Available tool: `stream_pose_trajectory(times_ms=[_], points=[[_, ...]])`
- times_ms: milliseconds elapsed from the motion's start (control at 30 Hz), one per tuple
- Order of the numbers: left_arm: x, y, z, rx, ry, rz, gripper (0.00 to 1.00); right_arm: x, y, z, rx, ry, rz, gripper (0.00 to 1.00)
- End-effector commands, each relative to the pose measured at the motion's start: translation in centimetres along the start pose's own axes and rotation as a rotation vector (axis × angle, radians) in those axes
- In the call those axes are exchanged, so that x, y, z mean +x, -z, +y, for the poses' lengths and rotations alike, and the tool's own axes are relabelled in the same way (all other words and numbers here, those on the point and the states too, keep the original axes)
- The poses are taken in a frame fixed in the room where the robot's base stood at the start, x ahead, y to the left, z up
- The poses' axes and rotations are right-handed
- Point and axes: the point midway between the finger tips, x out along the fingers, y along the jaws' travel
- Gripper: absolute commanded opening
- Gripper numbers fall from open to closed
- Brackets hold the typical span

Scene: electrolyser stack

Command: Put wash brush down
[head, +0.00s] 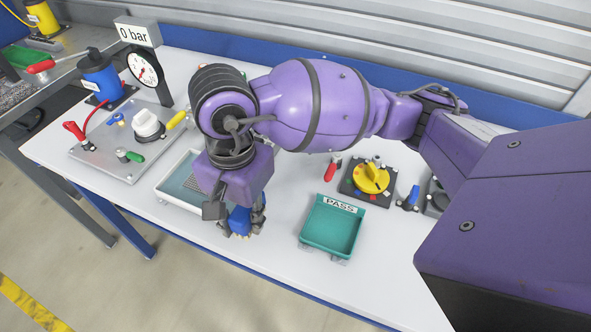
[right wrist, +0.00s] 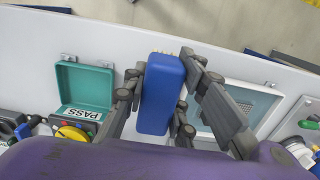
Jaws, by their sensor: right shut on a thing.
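The wash brush (head: 240,220) is a blue block with a little yellow at its lower end in the head view. My right gripper (head: 236,211) is shut on it, with fingers on both sides. In the right wrist view the blue back of the brush (right wrist: 162,95) shows between the fingers. The brush is near the table's front edge, between the shallow white tray (head: 166,200) and the green PASS tray (head: 330,250). Whether it touches the table cannot be told. My left gripper is not in view.
A metal plate with fittings (head: 105,160) and a pressure gauge (head: 144,70) stand at the left. A yellow rotary knob (head: 371,178) and small red and blue-handled parts lie behind and right of the PASS tray. White table (head: 285,265) is bare along the front.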

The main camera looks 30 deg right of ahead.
Motion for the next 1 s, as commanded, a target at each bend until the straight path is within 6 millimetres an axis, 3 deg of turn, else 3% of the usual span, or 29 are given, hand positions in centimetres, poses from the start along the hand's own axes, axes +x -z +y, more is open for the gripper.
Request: stream_pose_trajectory(times_ms=[33,300,567,800,1000], points=[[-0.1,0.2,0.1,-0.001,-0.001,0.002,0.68,0.4,1.3,-0.3,0.008,-0.002,0.002,0.0],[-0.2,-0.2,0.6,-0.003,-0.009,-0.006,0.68,4.4,4.8,-1.4,-0.001,0.002,0.002,0.0],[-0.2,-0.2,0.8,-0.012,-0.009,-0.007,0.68,5.7,6.0,-1.8,-0.001,0.003,0.003,0.0],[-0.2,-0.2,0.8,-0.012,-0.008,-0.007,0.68,8.8,6.3,-1.8,-0.005,0.005,0.003,0.0],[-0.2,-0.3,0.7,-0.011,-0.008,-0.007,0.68,8.8,6.3,-1.9,-0.005,0.006,0.004,0.0]])
